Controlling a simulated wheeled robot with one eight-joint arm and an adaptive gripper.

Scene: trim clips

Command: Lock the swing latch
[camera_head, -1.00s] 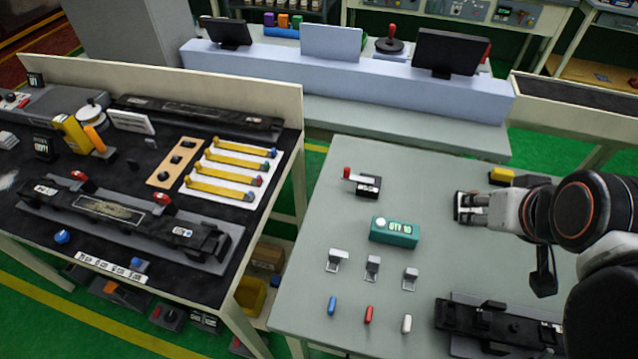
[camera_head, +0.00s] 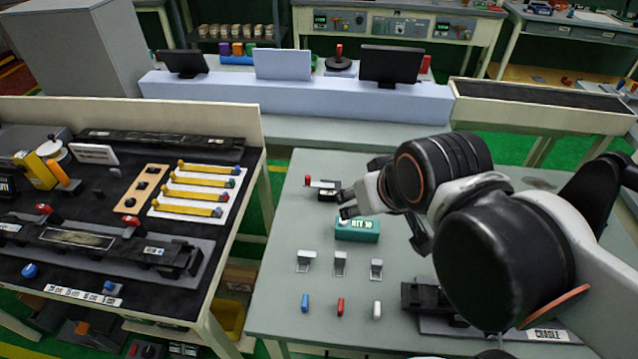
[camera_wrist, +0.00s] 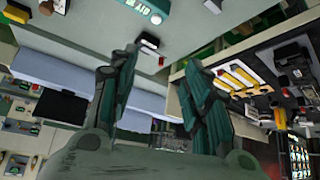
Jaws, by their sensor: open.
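A small black device with a red-tipped lever (camera_head: 308,181) stands near the far left part of the grey table; it looks like the swing latch. Its black body (camera_head: 328,195) is partly behind my gripper. It also shows in the wrist view (camera_wrist: 149,42), just beyond the gap between my fingers. The lever's exact position is too small to tell. My gripper (camera_head: 346,203) is open and empty, close to the right of the latch and above the teal box. In the wrist view my two dark green fingers (camera_wrist: 160,72) are spread apart.
A teal box (camera_head: 357,230) stands just in front of the latch. Several metal clips (camera_head: 340,264) and coloured pegs (camera_head: 340,307) are nearer. A black cradle fixture (camera_head: 425,297) is at front right. The left bench (camera_head: 100,255) carries fixtures with red levers.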

